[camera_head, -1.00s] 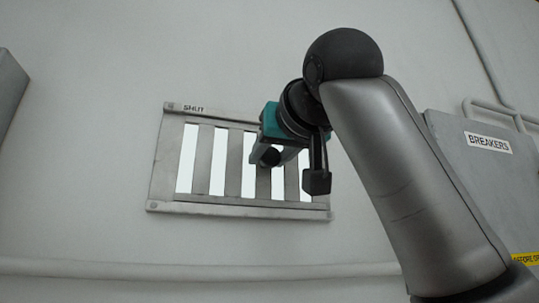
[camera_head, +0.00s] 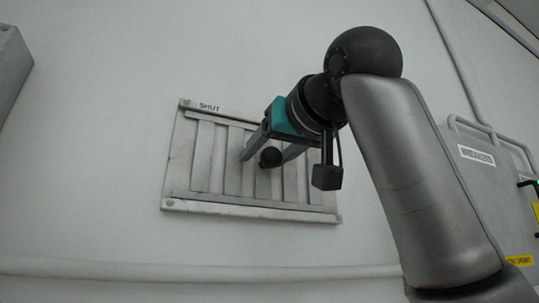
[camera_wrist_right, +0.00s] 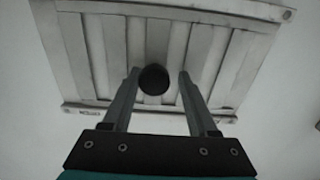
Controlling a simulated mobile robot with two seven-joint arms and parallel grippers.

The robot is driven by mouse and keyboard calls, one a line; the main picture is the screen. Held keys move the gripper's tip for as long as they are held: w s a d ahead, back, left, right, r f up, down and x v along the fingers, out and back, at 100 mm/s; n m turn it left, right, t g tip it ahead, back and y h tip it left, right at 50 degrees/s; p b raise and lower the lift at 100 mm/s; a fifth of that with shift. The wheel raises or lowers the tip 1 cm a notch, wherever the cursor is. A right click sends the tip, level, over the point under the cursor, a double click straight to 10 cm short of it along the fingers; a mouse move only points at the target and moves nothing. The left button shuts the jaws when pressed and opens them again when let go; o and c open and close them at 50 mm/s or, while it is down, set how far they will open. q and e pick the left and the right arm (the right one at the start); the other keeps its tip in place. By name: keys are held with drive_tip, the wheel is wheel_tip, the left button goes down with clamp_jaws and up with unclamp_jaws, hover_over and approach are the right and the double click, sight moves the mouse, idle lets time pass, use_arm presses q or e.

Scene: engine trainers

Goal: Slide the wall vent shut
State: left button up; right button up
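The wall vent (camera_head: 178,165) is a grey metal frame with upright slats and a SHUT label at its upper left. A round black knob (camera_head: 270,157) stands out from the slats near the middle. My right gripper (camera_head: 258,160) is at the vent with its fingers spread on either side of the knob. In the right wrist view the knob (camera_wrist_right: 153,79) sits between the open fingers (camera_wrist_right: 158,75), close to the left one, with a gap to the right one. Whether a finger touches it I cannot tell. My left gripper is out of view.
A grey breaker cabinet (camera_head: 482,190) with pipes above it is on the wall at the right, behind my right arm. A grey box (camera_head: 12,72) is at the left edge. A pipe (camera_head: 120,267) runs along the wall below the vent. The wall around the vent is clear.

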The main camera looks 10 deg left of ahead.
drive_tip(key=shift+o, duration=0.6)
drive_tip(key=shift+d, duration=0.1)
drive_tip(key=shift+s+d, duration=0.1)
drive_tip(key=shift+d, duration=0.05)
drive_tip(key=b+v, duration=0.5)
drive_tip(key=v, duration=1)
